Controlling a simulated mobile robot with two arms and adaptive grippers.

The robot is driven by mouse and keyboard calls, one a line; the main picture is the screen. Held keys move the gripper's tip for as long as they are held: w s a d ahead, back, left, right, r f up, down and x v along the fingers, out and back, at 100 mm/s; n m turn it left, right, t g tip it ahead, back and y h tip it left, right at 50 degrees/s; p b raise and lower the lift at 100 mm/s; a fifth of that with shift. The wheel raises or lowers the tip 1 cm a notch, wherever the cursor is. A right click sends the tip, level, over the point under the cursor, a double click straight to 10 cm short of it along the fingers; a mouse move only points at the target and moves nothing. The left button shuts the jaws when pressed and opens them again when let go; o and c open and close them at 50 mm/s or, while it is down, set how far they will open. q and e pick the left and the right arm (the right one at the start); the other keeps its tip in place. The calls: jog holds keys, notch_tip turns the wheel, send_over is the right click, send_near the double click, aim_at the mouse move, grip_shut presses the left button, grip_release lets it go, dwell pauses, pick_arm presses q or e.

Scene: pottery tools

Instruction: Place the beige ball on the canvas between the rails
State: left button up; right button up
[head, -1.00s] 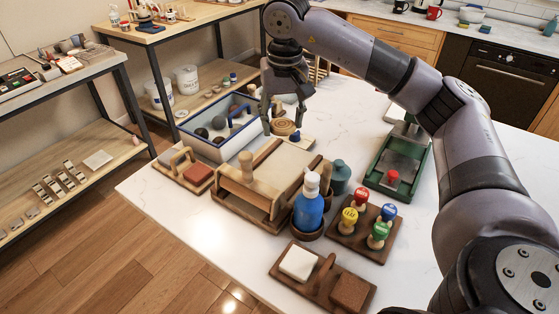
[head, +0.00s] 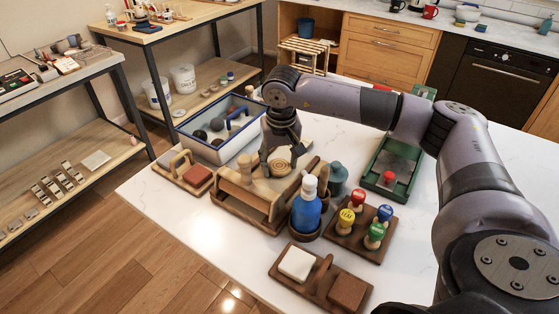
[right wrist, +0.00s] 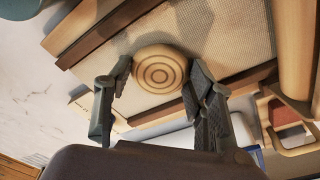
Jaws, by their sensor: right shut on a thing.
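The beige ball (head: 279,167), marked with concentric rings, is between the fingers of my right gripper (head: 280,160). The ball also shows in the right wrist view (right wrist: 160,69), with a finger on each side. My right gripper is shut on it. Behind the ball in that view lies the woven canvas (right wrist: 228,30), with brown wooden rails (right wrist: 100,32) along its sides. In the head view the ball is over the far part of the wooden frame (head: 246,203). I cannot tell whether the ball touches the canvas. My left gripper is not in view.
A blue bottle (head: 306,211) and a teal jar (head: 338,180) stand close to the frame's right side. A blue-rimmed tray (head: 204,151) is behind it at left. Colored stamps (head: 376,234) and a sponge holder (head: 297,263) are in front at right.

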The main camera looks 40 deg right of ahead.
aim_at(280, 170)
jog(key=o, duration=0.8)
jog(key=shift+f, duration=0.15)
jog(key=o, duration=0.5)
jog(key=shift+r, duration=0.65)
notch_tip(280, 170, up, 11)
jog(key=s+b, duration=0.1)
jog(key=b, duration=0.1)
jog(key=shift+s+a, duration=0.15)
jog(key=shift+a, duration=0.15)
